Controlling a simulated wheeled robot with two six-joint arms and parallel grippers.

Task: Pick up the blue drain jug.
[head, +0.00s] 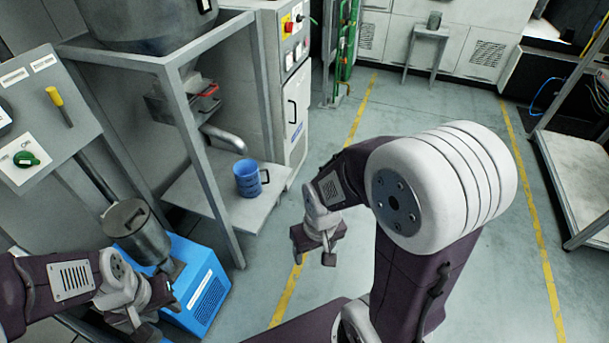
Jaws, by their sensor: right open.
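The blue drain jug (247,180) stands upright on a low grey shelf (205,200) inside a metal frame, below the end of a bent metal spout. Its handle points to the right. My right gripper (315,254) is open and empty, out over the floor to the right of and nearer than the jug, clearly apart from it. My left gripper (156,316) is at the lower left, near a blue machine, away from the jug. Its fingers are partly hidden, and I cannot tell if they are open.
A grey frame post (206,160) rises left of the jug. A metal spout (224,139) hangs just above it. A white control cabinet (292,110) stands behind to the right. The blue machine (205,290) with a metal canister (140,235) is at the lower left. Floor right of the shelf is clear.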

